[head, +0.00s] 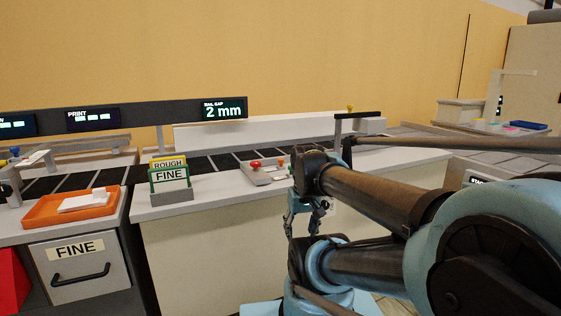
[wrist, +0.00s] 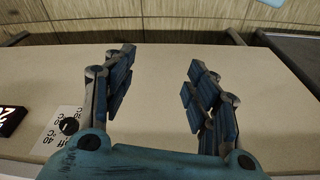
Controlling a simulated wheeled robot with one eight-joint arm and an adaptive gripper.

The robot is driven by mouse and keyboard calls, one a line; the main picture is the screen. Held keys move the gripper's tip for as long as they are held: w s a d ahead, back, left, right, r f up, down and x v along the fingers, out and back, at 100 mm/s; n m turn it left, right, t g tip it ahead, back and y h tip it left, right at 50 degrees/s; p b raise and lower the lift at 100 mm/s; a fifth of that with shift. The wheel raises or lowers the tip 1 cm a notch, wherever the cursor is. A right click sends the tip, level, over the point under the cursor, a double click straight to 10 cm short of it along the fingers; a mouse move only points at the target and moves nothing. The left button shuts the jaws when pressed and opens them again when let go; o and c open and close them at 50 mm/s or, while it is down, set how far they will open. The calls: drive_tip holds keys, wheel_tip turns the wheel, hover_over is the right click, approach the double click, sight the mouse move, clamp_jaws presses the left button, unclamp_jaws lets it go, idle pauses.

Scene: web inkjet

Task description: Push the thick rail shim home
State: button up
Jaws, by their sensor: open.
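A small light grey block (head: 262,175) sits on the front edge of the white counter, in the head view. A larger red knob (head: 256,164) and a smaller red knob (head: 281,161) stand on it. I cannot tell which part is the thick rail shim. A rail gap display (head: 224,109) behind reads 2 mm. My gripper (head: 304,222) hangs in front of the counter, to the right of and below the block, apart from it. In the wrist view my gripper (wrist: 160,75) is open with nothing between its fingers. The block does not show there.
A stand with ROUGH and FINE cards (head: 170,178) stands left of the block. An orange tray (head: 70,207) holds a white piece at far left. A dark belt (head: 225,160) runs behind.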

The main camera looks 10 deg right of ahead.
drive_tip(key=w+r+g, duration=0.1)
drive_tip(key=w+r, duration=1.6)
drive_tip(key=r, duration=0.2)
wheel_tip(320, 180, up, 10)
drive_tip(key=g, duration=0.1)
hover_over(281, 164)
drive_tip(key=f, duration=1.6)
drive_tip(key=shift+w+f, duration=0.3)
drive_tip(key=shift+w, duration=0.05)
drive_tip(key=shift+c, duration=0.2)
clamp_jaws()
